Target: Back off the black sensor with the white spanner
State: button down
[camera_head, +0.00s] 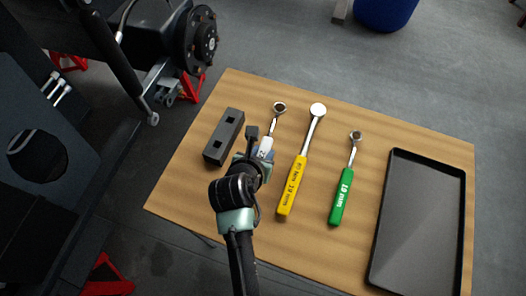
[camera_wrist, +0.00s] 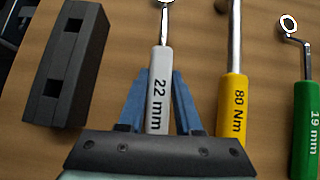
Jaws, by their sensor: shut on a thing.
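The white spanner (camera_head: 268,143) lies on the wooden table with its silver ring end (camera_head: 280,107) pointing away from my arm. In the wrist view its white handle (camera_wrist: 159,88), marked 22 mm, lies between the two blue fingers. My gripper (camera_head: 263,153) is shut on this handle at table level; it also shows in the wrist view (camera_wrist: 160,75). I cannot pick out the black sensor for certain in either view. Two small silver fittings (camera_head: 56,88) show on the dark chassis panel at the left.
A black block with square holes (camera_head: 224,137) lies left of my gripper. A yellow 80 Nm wrench (camera_head: 293,185) and a green 19 mm spanner (camera_head: 342,195) lie to the right. A black tray (camera_head: 465,220) is at the right edge. The chassis hub (camera_head: 197,40) overhangs upper left.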

jog(key=shift+r, duration=0.1)
notch_tip(320, 180, up, 10)
jog(key=p, duration=0.2)
dwell(0.3)
jog(key=c, duration=1.3)
grip_release()
grip_shut()
